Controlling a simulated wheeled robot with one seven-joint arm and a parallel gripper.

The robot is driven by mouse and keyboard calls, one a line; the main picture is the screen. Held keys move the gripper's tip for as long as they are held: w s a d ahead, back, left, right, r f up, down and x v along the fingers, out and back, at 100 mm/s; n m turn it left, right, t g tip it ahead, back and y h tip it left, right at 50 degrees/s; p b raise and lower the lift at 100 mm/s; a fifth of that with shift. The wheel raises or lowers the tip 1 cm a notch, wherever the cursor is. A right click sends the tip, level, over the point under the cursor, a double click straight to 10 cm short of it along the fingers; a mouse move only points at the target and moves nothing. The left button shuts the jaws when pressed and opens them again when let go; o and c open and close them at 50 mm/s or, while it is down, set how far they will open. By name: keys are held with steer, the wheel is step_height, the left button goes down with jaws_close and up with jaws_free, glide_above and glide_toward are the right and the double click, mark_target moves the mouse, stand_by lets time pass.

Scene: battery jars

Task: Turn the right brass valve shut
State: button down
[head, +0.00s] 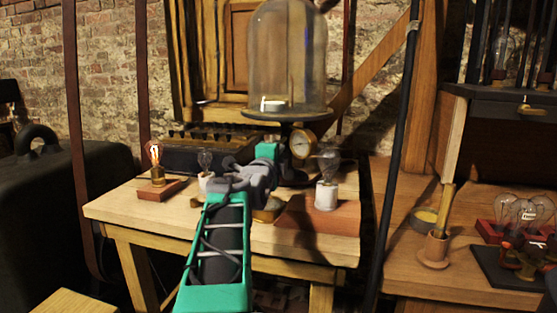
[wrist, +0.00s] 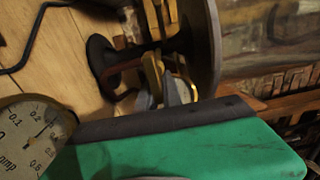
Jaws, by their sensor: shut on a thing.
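In the wrist view, the grey fingertips of my gripper (wrist: 163,95) are shut on a brass valve (wrist: 153,72) under the round plate of the bell jar stand. Parts of the valve are hidden by the fingers, so how far its handle is turned is hard to tell. Another brass piece (wrist: 170,12) shows higher up beside the dark stand. In the head view my arm and gripper (head: 268,163) reach over the table to the foot of the stand and hide the valves.
The glass bell jar (head: 287,60) stands on its plate just above my gripper. A bulb on a white base (head: 326,195) and a lit bulb (head: 155,165) stand on the wooden table (head: 115,208).

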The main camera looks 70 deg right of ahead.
stand_by(0.3)
steer(key=c, duration=1.5)
jaws_free()
steer(key=s+a, duration=0.1)
steer(key=a, duration=0.6)
steer(key=shift+s+a+p, duration=0.15)
steer(key=shift+a+p, duration=0.2)
steer(key=shift+p, duration=0.1)
